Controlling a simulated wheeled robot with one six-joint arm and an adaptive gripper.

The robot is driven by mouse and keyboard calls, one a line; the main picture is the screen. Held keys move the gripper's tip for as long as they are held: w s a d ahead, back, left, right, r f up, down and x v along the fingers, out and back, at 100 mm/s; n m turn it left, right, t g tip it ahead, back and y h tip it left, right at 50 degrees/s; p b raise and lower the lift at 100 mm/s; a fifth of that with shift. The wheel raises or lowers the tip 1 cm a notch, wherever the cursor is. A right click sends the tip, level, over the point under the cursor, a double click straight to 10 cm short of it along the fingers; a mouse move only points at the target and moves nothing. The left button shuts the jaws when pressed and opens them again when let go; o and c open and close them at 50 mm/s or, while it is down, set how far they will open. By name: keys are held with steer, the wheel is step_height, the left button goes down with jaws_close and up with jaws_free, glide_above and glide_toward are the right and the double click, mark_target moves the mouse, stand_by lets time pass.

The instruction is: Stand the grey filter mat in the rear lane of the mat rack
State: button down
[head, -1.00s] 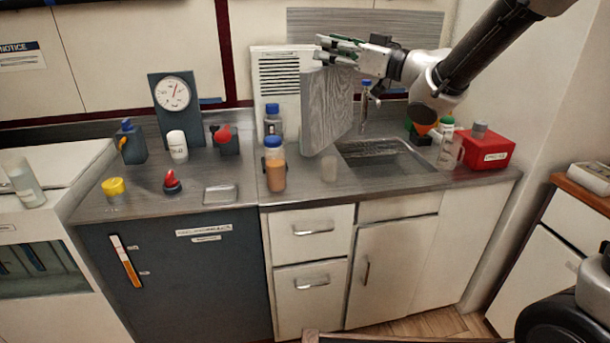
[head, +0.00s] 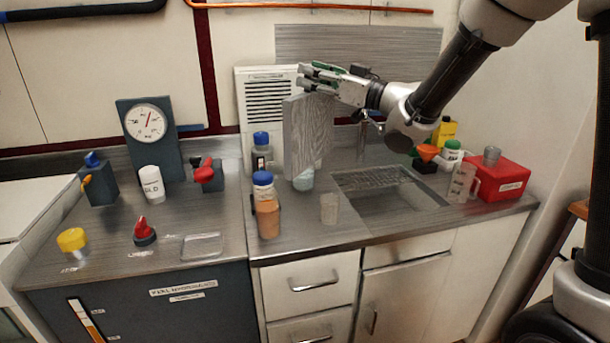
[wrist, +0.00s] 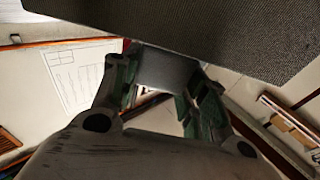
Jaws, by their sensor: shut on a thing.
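The grey filter mat (head: 308,134) is a flat, upright panel in the head view. My gripper (head: 318,78) is shut on its top edge and holds it above the counter, left of the sink. In the wrist view the mat (wrist: 165,68) sits between the green fingertips of my gripper (wrist: 160,90). I cannot make out the mat rack in these frames.
A white louvred unit (head: 268,100) stands behind the mat. Bottles with blue caps (head: 263,183) stand to its left, and a small clear cup (head: 329,208) is in front. The sink (head: 385,190) and a red box (head: 497,180) are to the right.

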mark_target(315, 142)
step_height(315, 142, down, 16)
steer(key=shift+f, duration=0.1)
stand_by(0.4)
steer(key=c, duration=0.8)
jaws_free()
